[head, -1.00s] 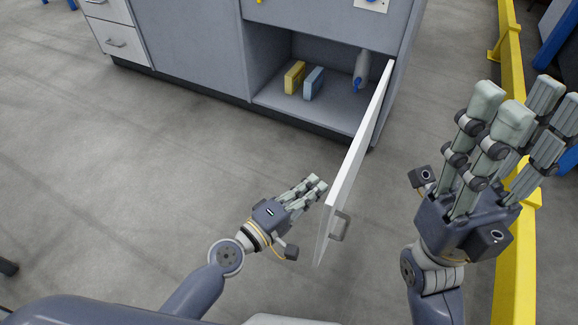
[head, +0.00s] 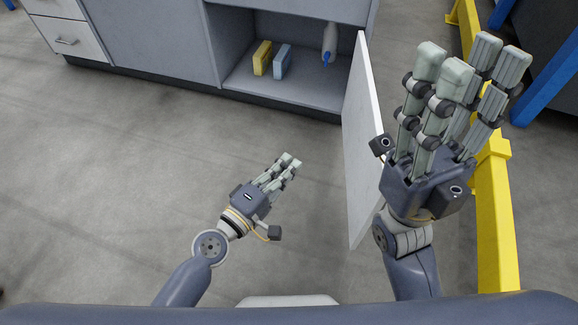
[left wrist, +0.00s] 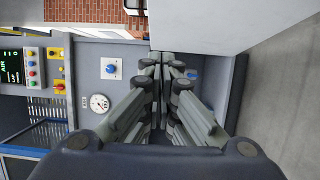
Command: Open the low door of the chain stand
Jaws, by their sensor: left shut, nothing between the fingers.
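The low door (head: 360,150) is a white panel standing wide open at the right side of the grey stand's low compartment (head: 300,90). Its inner face shows in the head view. In the left wrist view a pale panel, apparently the door (left wrist: 230,22), fills the upper right. My left gripper (head: 290,164) is shut and empty, over the floor left of the door and apart from it. My right gripper (head: 468,62) is open and empty, raised with fingers up, in front of the door's right side in the picture. It hides part of the door; the handle is out of sight.
A yellow box (head: 262,58), a blue box (head: 282,62) and a grey bottle (head: 330,42) stand inside the compartment. White drawers (head: 65,38) are at the left. A yellow rail (head: 492,220) runs along the right. The floor (head: 140,160) in front is clear.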

